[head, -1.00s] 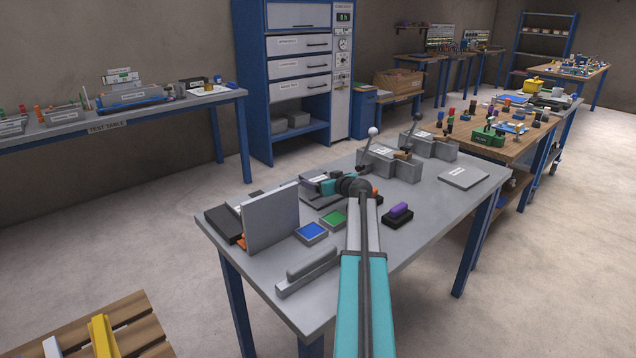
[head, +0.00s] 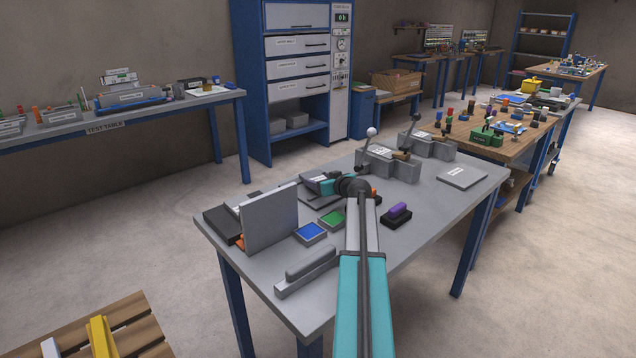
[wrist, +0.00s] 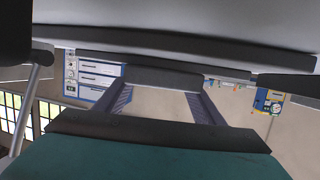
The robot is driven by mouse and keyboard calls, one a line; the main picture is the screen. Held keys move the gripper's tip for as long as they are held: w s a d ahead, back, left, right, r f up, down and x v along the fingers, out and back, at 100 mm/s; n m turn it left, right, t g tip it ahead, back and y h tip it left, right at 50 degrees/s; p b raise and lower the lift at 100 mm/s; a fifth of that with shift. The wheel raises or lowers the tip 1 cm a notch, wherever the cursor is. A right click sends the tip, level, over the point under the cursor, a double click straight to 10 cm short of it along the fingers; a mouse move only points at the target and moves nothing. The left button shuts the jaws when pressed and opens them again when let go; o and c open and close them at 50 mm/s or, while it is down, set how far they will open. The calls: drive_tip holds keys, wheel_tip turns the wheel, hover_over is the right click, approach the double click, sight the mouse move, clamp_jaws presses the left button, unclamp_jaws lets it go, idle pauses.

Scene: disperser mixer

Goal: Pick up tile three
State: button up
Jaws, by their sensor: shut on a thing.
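My gripper (head: 312,184) is low over the grey table (head: 405,255), behind the green pad, pointing left toward the upright grey plate. It is shut on a thin dark grey piece, apparently tile three (wrist: 165,79), which spans between the two fingers in the wrist view (wrist: 160,105). Its number cannot be read. In the head view the held piece is too small and too covered by the gripper to tell apart. A flat dark piece (head: 322,201) lies on the table just below the gripper.
The upright grey plate (head: 271,217) stands left of the gripper. A blue pad (head: 310,232), green pad (head: 333,219) and purple-handled block (head: 398,211) are in front. Grey lever blocks (head: 388,165) stand behind right. The right table end holds a flat grey plate (head: 461,177).

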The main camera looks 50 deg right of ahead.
drive_tip(key=shift+r, duration=0.15)
wheel_tip(320, 180, up, 10)
idle(0.7)
idle(0.6)
